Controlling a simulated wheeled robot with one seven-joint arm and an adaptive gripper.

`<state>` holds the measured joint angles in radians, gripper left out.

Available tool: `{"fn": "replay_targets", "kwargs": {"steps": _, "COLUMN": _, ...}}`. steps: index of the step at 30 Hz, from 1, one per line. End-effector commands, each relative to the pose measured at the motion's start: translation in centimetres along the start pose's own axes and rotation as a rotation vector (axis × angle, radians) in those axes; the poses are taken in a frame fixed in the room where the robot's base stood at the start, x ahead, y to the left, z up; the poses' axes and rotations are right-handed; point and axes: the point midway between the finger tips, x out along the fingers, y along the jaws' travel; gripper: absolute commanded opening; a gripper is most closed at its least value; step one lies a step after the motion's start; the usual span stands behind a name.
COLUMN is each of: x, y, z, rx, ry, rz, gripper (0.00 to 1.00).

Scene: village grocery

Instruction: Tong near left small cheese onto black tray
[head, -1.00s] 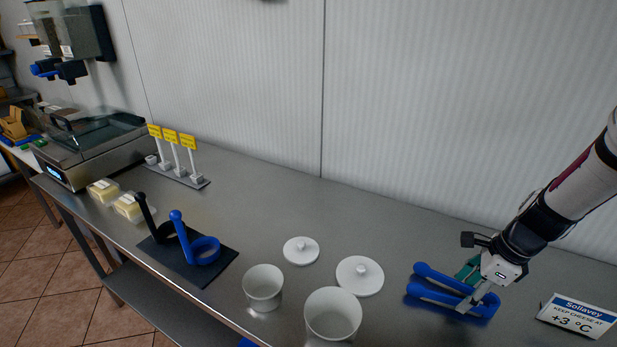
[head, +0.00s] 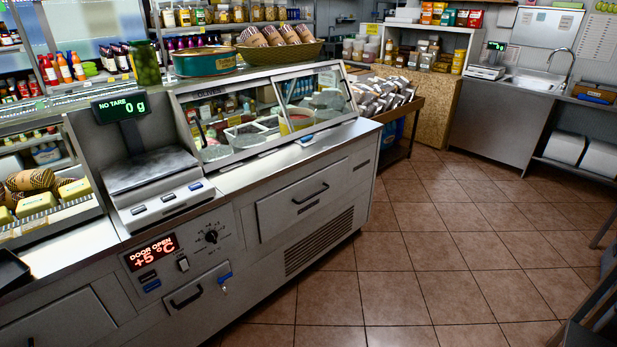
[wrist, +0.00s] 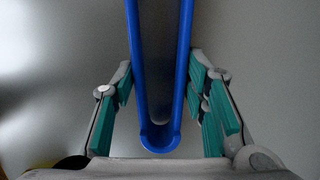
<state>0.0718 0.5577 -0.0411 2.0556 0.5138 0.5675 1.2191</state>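Yellow cheese blocks (head: 36,203) and brown patterned pieces lie in the display at the left edge of the head view. One small block is cut by the frame's left edge. A dark tray (head: 11,270), partly out of frame, lies on the counter below them. My gripper (wrist: 160,80) shows only in the wrist view. Its green-padded fingers stand apart on both sides of blue tongs (wrist: 160,140). The tongs' bend is near my palm and their arms run away from it. Whether the pads press on them is unclear.
A scale (head: 155,180) reading 0 g stands right of the cheese, beside a glass-fronted case (head: 265,115). A panel (head: 152,252) reads "DOOR OPEN +5 °C". Tiled floor (head: 420,250) is free to the right. A sink counter (head: 500,120) stands at the back.

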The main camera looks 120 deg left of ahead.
Motion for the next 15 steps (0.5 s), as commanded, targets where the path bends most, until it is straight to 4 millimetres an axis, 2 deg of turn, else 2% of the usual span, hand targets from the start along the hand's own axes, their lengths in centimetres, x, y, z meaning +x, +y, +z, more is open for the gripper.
{"fn": "replay_targets", "kwargs": {"steps": 1, "x": -0.9, "y": 0.1, "z": 0.2, "rx": -0.001, "ry": 0.0, "rz": -0.002, "gripper": 0.35}}
{"fn": "replay_targets", "kwargs": {"steps": 15, "x": -5.9, "y": 0.1, "z": 1.5, "rx": -0.001, "ry": 0.0, "rz": -0.003, "gripper": 0.35}}
